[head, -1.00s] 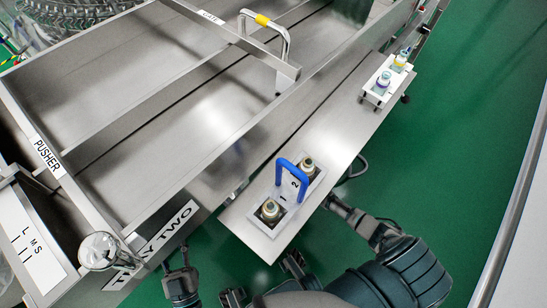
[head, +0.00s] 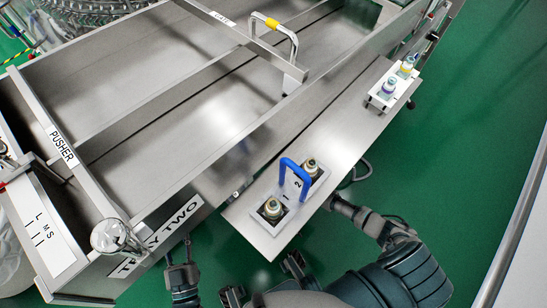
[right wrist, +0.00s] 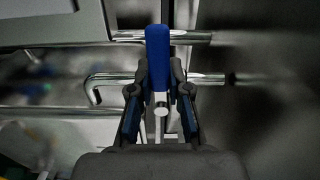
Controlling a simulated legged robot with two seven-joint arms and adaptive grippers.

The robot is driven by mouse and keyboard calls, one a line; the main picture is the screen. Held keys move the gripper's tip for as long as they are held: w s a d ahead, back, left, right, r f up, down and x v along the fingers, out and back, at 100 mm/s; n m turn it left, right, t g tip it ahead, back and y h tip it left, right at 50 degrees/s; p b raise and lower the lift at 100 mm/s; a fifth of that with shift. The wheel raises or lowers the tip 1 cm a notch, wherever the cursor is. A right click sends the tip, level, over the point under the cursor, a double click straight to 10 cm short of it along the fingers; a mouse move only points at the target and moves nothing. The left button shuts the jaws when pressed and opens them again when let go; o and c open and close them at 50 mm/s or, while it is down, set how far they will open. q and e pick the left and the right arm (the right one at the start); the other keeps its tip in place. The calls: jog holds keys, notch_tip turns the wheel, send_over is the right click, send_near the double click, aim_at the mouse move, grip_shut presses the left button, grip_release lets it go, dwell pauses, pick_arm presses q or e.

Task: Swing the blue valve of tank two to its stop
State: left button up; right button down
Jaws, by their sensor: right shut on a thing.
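In the right wrist view a blue valve handle (right wrist: 158,45) stands upright between the fingers of my right gripper (right wrist: 159,82), which is shut on it. A metal pipe (right wrist: 205,78) runs crosswise behind the fingers. In the head view my right arm reaches up to the underside of the shelf, and the gripper and the blue valve are hidden there. A dark gripper that looks like my left (head: 182,268) is at the bottom left, below the tray label; its finger opening is unclear.
A steel shelf (head: 340,140) holds a carrier with a blue handle (head: 284,172) and two bottles; a second carrier (head: 376,101) stands farther right. The large steel tray (head: 120,85), labelled TRAY TWO, fills the left. Green floor (head: 455,150) is clear at right.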

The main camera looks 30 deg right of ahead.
jog(key=shift+d+m, duration=0.15)
jog(key=shift+m, duration=0.25)
jog(key=shift+f, duration=0.1)
jog(key=c, duration=1.1)
grip_release()
jog(key=shift+d, duration=0.1)
jog(key=v, duration=1.2)
jog(key=shift+w, duration=0.1)
